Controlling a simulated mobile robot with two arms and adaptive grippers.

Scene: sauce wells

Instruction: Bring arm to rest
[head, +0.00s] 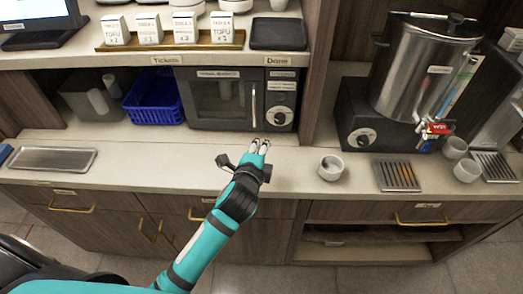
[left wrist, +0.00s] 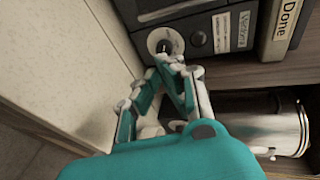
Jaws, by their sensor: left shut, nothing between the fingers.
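My left arm, teal with dark joints, reaches up from the bottom of the head view. My left gripper (head: 260,146) is over the counter (head: 210,160), in front of the microwave (head: 222,97). Its fingers are together with nothing between them. In the left wrist view the gripper (left wrist: 172,65) points toward the microwave's lower dial (left wrist: 165,41). I cannot tell whether the fingertips touch the microwave. My right gripper is not in either view.
A white cup (head: 331,168) and a slotted tray (head: 397,176) stand right of the gripper. A metal urn (head: 425,65) is at the right. A metal tray (head: 52,158) lies at the left, and a blue basket (head: 154,97) stands left of the microwave.

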